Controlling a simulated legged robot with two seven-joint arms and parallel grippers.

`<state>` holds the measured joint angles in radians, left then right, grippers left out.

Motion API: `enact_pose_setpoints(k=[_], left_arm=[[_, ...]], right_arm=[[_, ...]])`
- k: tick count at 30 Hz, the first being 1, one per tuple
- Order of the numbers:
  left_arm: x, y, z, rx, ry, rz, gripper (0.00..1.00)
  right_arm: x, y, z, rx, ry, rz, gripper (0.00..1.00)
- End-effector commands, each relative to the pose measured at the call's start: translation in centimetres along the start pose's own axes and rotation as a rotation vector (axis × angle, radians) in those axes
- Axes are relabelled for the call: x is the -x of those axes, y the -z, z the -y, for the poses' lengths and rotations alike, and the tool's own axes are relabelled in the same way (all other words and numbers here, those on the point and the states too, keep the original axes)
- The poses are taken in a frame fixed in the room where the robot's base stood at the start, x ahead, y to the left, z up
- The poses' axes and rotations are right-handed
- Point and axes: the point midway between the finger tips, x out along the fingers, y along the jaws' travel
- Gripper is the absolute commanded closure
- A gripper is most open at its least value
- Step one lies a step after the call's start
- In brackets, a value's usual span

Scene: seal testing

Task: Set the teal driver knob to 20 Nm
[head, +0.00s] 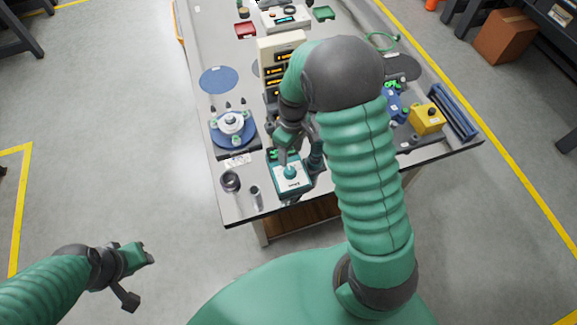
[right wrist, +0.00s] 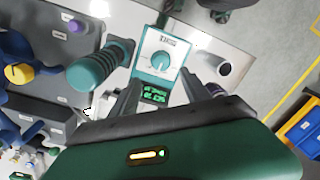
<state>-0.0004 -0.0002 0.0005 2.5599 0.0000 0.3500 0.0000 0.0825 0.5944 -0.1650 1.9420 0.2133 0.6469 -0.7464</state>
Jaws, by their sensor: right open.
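The teal driver (head: 292,185) is a small box with a white top near the table's front edge. Its round teal knob (head: 290,172) is on that top. In the right wrist view the knob (right wrist: 161,61) sits on a white dial face, with a lit green display (right wrist: 155,94) beside it; its text is too small to read surely. My right gripper (right wrist: 161,76) is open, its fingers on either side of the driver and apart from the knob. My left gripper (head: 143,256) is at the lower left, away from the table; its jaw state is unclear.
A dark ring-shaped cup (head: 230,181) and a metal cylinder (head: 255,196) stand left of the driver. A blue round fixture (head: 233,128) is further back. A tall beige instrument stack (head: 270,62) rises behind. A yellow box (head: 427,119) is to the right.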

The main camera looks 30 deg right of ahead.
Motion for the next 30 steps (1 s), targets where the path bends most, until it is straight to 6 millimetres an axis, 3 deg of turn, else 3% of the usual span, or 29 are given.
enact_pose_setpoints(k=[3,9,14,21,30], left_arm=[[-0.2,0.0,0.0,0.001,0.0,0.0,0.64],[-0.3,-0.1,0.0,0.001,0.0,0.0,0.64],[-0.3,-0.1,0.0,0.001,0.0,0.0,0.64],[-0.3,-0.1,0.0,0.001,0.0,0.0,0.64],[-0.3,-0.1,0.0,0.001,0.0,0.0,0.64]], right_arm=[[-3.3,-0.2,0.1,0.0,0.002,0.005,0.45],[-7.3,-0.2,-0.1,-0.001,0.002,0.0,0.45],[-8.5,-0.1,-0.1,0.0,0.001,-0.003,0.45],[-8.6,-0.1,-0.1,0.0,0.0,-0.002,0.45],[-8.6,-0.1,-0.1,0.0,0.001,-0.002,0.84]])
